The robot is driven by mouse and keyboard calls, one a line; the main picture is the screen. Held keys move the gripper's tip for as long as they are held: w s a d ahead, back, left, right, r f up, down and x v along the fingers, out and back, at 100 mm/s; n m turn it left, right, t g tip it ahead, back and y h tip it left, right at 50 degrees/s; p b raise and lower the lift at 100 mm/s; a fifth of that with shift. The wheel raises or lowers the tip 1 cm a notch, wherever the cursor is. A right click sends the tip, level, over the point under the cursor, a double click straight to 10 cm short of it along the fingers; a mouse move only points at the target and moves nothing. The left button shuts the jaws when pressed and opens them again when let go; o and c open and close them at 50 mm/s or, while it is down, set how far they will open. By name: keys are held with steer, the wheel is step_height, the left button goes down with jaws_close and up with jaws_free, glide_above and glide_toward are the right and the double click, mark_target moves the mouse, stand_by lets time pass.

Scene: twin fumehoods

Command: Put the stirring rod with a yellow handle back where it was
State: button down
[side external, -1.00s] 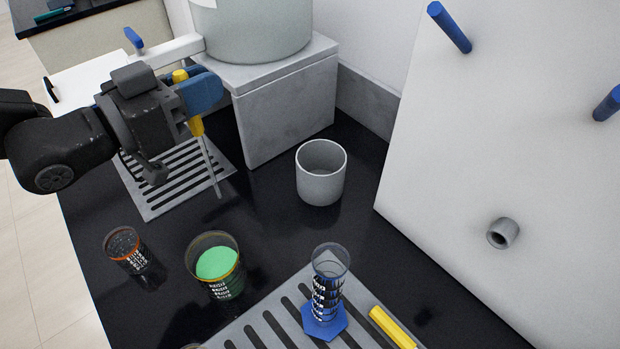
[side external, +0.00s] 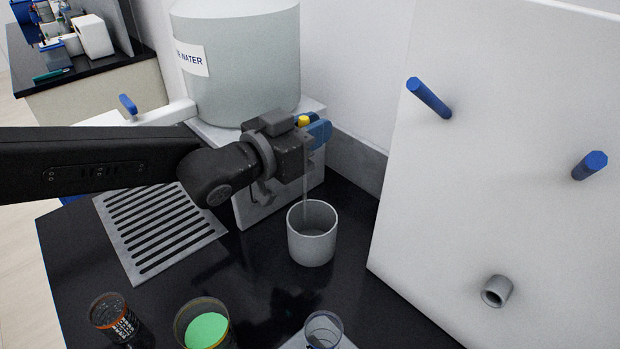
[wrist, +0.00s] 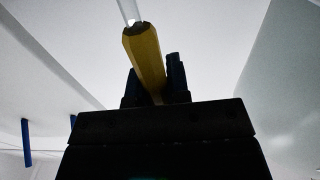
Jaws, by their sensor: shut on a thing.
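My gripper (side external: 312,130) is shut on the yellow handle of the stirring rod (side external: 303,121). The rod hangs about upright below the fingers, and its clear shaft reaches down to the mouth of the grey cup (side external: 312,246). I cannot tell whether the tip is inside the cup or just behind its rim. In the wrist view the yellow handle (wrist: 145,58) sits between the blue fingers (wrist: 154,84), with the clear shaft running out of the top of the picture. The cup stands upright on the black bench.
A large water tank (side external: 240,75) on a grey block stands behind my gripper. A white board (side external: 500,180) with blue pegs rises at the right. A beaker of green stuff (side external: 205,328), an orange-rimmed beaker (side external: 112,316) and a glass cylinder (side external: 323,331) stand in front. A slotted grate (side external: 160,230) lies left.

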steer(key=shift+f, duration=2.9)
steer(key=c, duration=1.1)
jaws_free()
steer(key=shift+s+a+r, duration=0.2)
steer(key=shift+s+a, duration=0.1)
steer(key=shift+a, duration=0.1)
steer(key=v, duration=1.1)
